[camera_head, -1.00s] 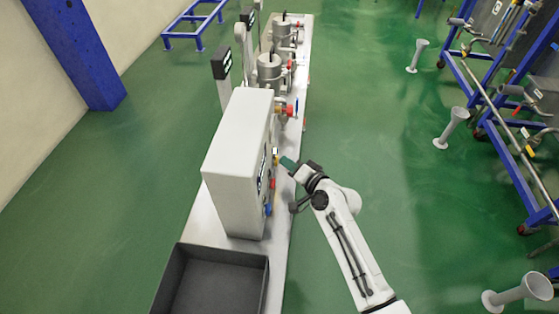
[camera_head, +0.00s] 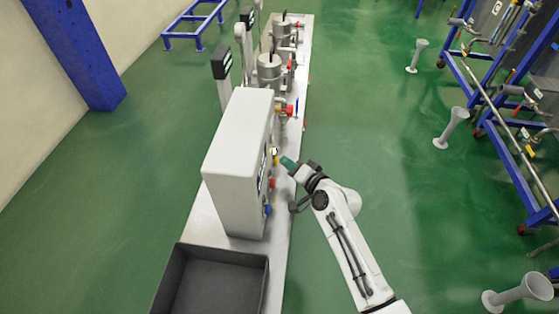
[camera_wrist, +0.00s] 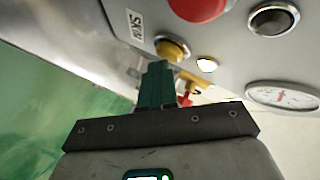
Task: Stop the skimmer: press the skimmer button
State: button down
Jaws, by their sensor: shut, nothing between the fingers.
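The skimmer button looks to be the yellow button (camera_wrist: 174,47) beside a partly readable label starting "SKI" (camera_wrist: 135,25) in the wrist view. It also shows as a small yellow spot (camera_head: 276,159) on the right side of the white cabinet (camera_head: 236,160) in the head view. My gripper (camera_wrist: 157,68) is shut and empty, its teal fingers together. Its tips lie just in front of the yellow button and overlap its lower edge in the wrist view; I cannot tell if they touch. In the head view my gripper (camera_head: 286,162) is right beside the button.
Near the yellow button are a red button (camera_wrist: 198,8), a black button (camera_wrist: 273,19), a lit white lamp (camera_wrist: 207,65) and a gauge (camera_wrist: 284,97). A dark tray (camera_head: 262,285) stands at the table's near end.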

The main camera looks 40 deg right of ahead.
jog(key=shift+w+a, duration=0.3)
jog(key=shift+w, duration=0.1)
dwell(0.4)
jog(key=shift+s, duration=0.25)
dwell(0.4)
jog(key=shift+s+d+f, duration=0.1)
jog(key=shift+s+d, duration=0.2)
jog(key=shift+s+d+b, duration=0.7)
jog(key=shift+s+b, duration=0.15)
jog(key=shift+s, duration=0.1)
jog(key=shift+s+d+b, duration=0.55)
jog(key=shift+s+d, duration=0.45)
jog(key=shift+s, duration=0.2)
